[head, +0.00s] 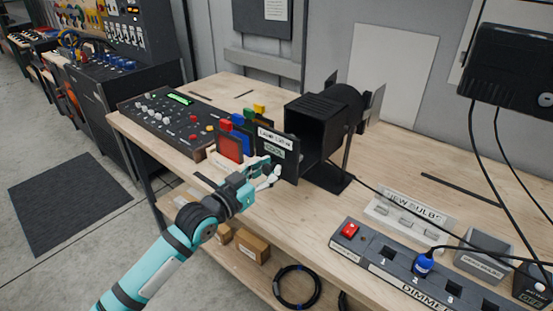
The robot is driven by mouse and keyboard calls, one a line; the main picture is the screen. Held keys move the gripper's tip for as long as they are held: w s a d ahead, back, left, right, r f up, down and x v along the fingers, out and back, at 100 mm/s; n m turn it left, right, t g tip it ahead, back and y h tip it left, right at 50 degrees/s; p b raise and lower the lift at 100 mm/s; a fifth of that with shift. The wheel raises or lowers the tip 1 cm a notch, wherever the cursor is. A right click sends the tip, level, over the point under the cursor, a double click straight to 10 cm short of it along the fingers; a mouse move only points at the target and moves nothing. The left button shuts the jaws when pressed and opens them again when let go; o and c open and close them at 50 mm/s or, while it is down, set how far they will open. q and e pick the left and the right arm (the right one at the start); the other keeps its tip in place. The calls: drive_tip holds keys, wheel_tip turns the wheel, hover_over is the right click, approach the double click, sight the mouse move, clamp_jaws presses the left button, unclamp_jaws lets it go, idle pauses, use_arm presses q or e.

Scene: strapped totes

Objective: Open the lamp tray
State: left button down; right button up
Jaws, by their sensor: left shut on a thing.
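The black stage lamp (340,105) stands on the wooden bench, its dark square opening facing front left. A black panel with white labels (288,158), which I take for the lamp tray's front, stands at the lamp's left side. The upper label seems to begin with "LAMP"; the rest is too small to read surely. My left gripper (271,177) is shut at the panel's lower left part. Its fingers hide the grip point. How far the panel stands out from the lamp is hard to tell. My right gripper is not in view.
Coloured filter frames (230,147) stand close left of the panel, beside a control desk (172,120). A dimmer strip (395,268) with a blue plug, a "NEW BULBS" holder (408,212) and a grey box (484,252) lie right. Bare bench lies in front of the lamp.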

use_arm(q)
drive_tip(key=c, duration=1)
unclamp_jaws()
drive_tip(key=v, duration=1.2)
